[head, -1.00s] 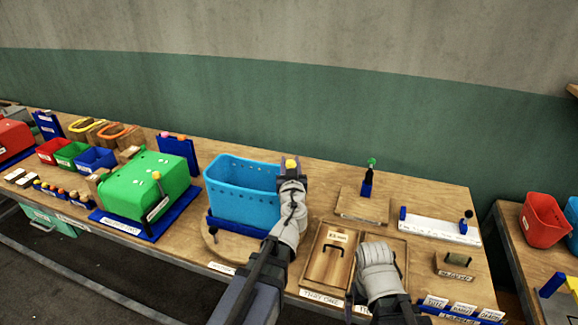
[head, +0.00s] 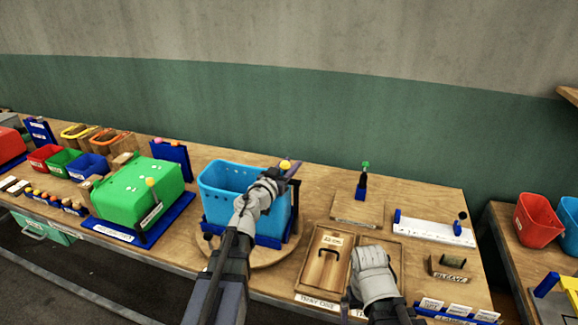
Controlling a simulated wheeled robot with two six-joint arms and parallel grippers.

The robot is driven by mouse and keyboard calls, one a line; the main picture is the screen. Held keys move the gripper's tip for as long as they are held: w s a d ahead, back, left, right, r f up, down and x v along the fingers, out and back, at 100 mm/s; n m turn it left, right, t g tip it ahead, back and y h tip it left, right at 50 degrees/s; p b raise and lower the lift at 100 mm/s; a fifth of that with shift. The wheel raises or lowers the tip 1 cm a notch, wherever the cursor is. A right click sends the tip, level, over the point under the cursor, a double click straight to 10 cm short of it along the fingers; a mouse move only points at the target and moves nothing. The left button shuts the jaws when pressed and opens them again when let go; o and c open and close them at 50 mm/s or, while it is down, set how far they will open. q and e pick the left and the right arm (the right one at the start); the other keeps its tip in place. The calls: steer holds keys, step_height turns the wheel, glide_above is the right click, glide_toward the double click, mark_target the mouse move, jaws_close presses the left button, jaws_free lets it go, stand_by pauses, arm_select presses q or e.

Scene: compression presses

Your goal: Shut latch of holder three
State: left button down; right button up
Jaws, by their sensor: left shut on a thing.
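A light-blue perforated bucket (head: 220,180) stands in a dark-blue holder (head: 293,226) on a round wooden base (head: 265,258). A yellow knob (head: 285,164) shows at the bucket's right rim, beside a dark bar, and looks like the latch's end. My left gripper (head: 282,172) reaches across the bucket to this knob and is shut on it; the fingers are partly hidden by the wrist. My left forearm covers part of the bucket's front. My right gripper (head: 374,290) is low over the wooden trays, far from the bucket, its fingers not clear. I cannot read a holder number.
A lidded wooden tray (head: 322,262) lies to the right, near the front edge. Behind it are a blue post with a green tip (head: 362,183) and a white strip (head: 432,231).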

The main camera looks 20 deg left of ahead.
arm_select(q)
steer(key=shift+w, duration=0.1)
stand_by(0.3)
steer(key=c, duration=0.9)
jaws_free()
steer(key=shift+s+d, duration=0.1)
steer(key=shift+s, duration=0.1)
